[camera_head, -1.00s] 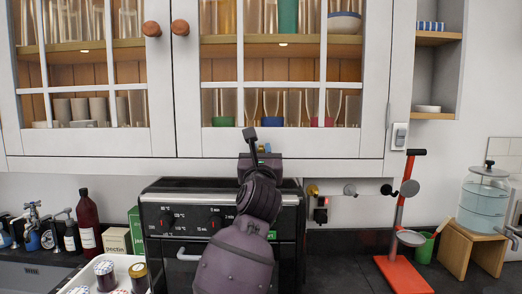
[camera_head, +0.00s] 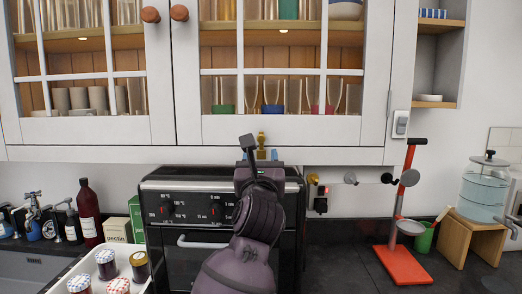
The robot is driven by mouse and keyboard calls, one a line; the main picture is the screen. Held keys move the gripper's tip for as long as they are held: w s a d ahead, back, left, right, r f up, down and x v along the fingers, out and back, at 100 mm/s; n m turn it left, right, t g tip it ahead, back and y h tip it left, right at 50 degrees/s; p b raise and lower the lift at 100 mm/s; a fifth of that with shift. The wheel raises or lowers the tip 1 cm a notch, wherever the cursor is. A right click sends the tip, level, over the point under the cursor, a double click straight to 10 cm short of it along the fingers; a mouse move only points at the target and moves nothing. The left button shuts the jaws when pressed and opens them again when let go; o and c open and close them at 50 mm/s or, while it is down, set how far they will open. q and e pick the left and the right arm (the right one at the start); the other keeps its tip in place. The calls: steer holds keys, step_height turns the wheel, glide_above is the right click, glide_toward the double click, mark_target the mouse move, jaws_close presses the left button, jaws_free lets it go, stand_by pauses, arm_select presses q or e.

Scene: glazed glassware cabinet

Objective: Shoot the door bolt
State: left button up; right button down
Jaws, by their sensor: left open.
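The glazed cabinet's two white doors are shut, the left door (camera_head: 160,130) and the right door (camera_head: 340,132), each with a round wooden knob. A small brass bolt (camera_head: 261,140) shows upright at the lower edge of the right door, just above the cabinet's bottom rail. Its lower part is hidden by my gripper. My left gripper (camera_head: 260,156) is open in front of the bottom rail. One dark finger rises just left of the bolt. I cannot tell whether it touches the bolt. My right gripper is out of view.
Glassware and bowls stand behind the panes. A black oven (camera_head: 165,205) stands below, behind my arm. A red stand (camera_head: 402,262), a glass jar (camera_head: 484,195) on a wooden stool and a jar tray (camera_head: 75,270) flank it.

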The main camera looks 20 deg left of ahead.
arm_select(q)
steer(key=shift+v, duration=1.85)
